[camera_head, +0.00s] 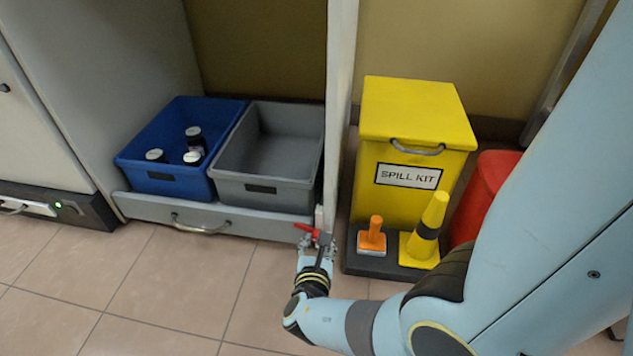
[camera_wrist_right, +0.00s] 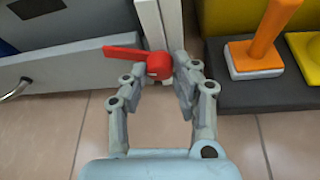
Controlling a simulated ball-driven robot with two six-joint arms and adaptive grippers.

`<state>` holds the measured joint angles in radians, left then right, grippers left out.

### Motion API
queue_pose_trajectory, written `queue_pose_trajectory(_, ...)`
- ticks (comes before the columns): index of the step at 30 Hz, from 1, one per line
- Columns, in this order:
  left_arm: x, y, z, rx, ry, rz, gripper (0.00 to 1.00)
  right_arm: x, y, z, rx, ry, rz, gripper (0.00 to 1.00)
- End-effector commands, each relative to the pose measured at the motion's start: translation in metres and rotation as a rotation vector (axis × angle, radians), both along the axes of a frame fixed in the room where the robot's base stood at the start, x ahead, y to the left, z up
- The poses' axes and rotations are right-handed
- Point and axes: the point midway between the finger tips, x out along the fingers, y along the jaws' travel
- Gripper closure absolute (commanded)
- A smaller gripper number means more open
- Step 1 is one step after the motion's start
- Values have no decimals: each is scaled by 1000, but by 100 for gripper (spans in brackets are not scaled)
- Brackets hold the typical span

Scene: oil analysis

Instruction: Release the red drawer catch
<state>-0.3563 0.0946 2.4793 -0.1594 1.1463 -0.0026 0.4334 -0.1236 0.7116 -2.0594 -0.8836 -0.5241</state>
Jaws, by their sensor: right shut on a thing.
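The red drawer catch (camera_head: 306,229) is at the right end of the low grey drawer (camera_head: 250,222), by the foot of the white post. In the right wrist view the red catch (camera_wrist_right: 158,66) has its hub between my fingers and its lever (camera_wrist_right: 122,51) pointing left across the drawer front. My right gripper (camera_head: 318,243) reaches it from the front, and its fingers (camera_wrist_right: 168,75) are shut on the catch. The drawer (camera_wrist_right: 60,85) looks closed, with a metal handle (camera_head: 200,227) on its front. My left gripper is not in view.
A blue bin (camera_head: 165,182) with several dark bottles and a grey bin (camera_head: 265,195) sit above the drawer. Right of the post (camera_head: 340,100) stand a yellow spill kit box (camera_head: 405,205), an orange-handled tool (camera_head: 374,236) and a yellow cone (camera_head: 430,225). The tiled floor in front is clear.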

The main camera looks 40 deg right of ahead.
Motion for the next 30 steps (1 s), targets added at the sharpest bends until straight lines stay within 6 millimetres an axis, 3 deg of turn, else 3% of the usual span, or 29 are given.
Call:
queue_pose_trajectory(4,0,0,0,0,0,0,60,0,0,0,-1,1,0,100)
queue_pose_trajectory(5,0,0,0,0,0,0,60,0,0,0,-1,1,0,71)
queue_pose_trajectory(10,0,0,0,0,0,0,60,0,0,0,-1,2,0,50)
queue_pose_trajectory(20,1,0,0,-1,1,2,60,1,1,0,-14,15,1,50)
queue_pose_trajectory(30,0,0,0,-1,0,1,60,3,2,0,-192,225,0,50)
